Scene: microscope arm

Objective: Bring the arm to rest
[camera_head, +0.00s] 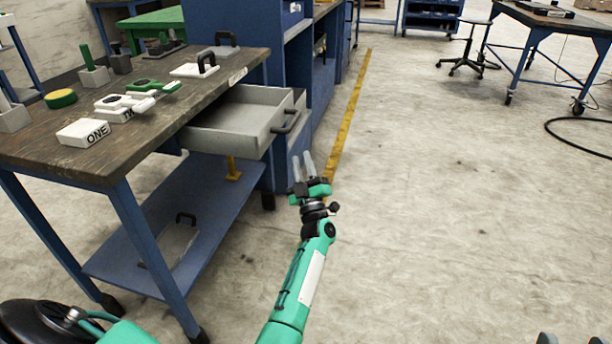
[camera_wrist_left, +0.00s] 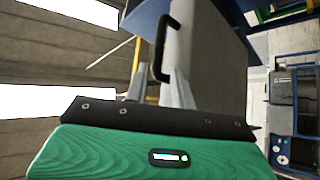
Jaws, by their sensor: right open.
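My left arm (camera_head: 301,285) reaches forward from the bottom of the head view, past the workbench's right side. Its left gripper (camera_head: 302,160) is in the air in front of the pulled-out drawer (camera_head: 225,130). Only the fingertips of my right gripper (camera_head: 572,340) show at the bottom right edge, apart.
The wooden workbench (camera_head: 190,85) holds a white block marked ONE (camera_head: 83,132), green-and-white parts (camera_head: 152,87) and a yellow-green disc (camera_head: 60,98). Its blue lower shelf (camera_head: 220,215) is below.

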